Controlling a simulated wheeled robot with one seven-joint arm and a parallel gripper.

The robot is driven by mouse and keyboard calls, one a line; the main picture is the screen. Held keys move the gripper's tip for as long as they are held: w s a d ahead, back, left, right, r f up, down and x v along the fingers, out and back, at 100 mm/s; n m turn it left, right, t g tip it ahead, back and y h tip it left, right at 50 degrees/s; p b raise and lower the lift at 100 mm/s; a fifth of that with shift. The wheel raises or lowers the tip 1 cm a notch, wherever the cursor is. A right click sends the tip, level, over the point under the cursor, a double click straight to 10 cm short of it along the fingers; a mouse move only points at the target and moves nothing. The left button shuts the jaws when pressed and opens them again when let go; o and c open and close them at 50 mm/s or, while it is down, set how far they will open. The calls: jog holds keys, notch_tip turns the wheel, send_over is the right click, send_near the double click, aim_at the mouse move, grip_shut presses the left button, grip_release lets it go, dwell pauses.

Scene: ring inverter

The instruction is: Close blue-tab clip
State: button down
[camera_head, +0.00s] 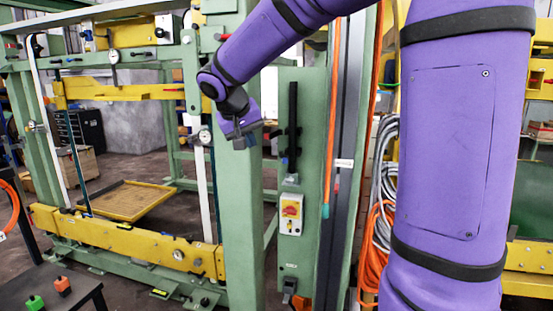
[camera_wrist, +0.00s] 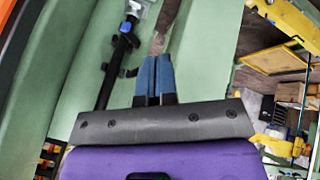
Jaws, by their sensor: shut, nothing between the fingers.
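A small blue tab (camera_wrist: 125,27) sits on a black rod (camera_wrist: 118,60) against the green panel in the wrist view, up and left of my fingertips. In the head view the black rod (camera_head: 293,115) stands upright on the green cabinet, with a small blue spot near its lower end (camera_head: 297,151). Whether the clip is open or closed is too small to tell. My gripper (camera_wrist: 158,58) is shut and empty, its two blue-grey fingers side by side. In the head view my gripper (camera_head: 240,140) is left of the rod, in front of the green post, apart from the tab.
A red-and-yellow switch box (camera_head: 291,213) is below the rod on the cabinet. The green post (camera_head: 240,220) stands close by my gripper. Yellow beams (camera_head: 130,245) and a dial gauge are on the frame at left. Orange and grey cables (camera_head: 380,190) hang at right.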

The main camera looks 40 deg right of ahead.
jog(key=w+d+f, duration=0.2)
jog(key=d+f, duration=0.5)
jog(key=d, duration=0.3)
jog(key=shift+w+d+f+h, duration=0.15)
jog(key=shift+w+f+h, duration=0.05)
jog(key=shift+f+h, duration=0.2)
jog(key=shift+s, duration=0.1)
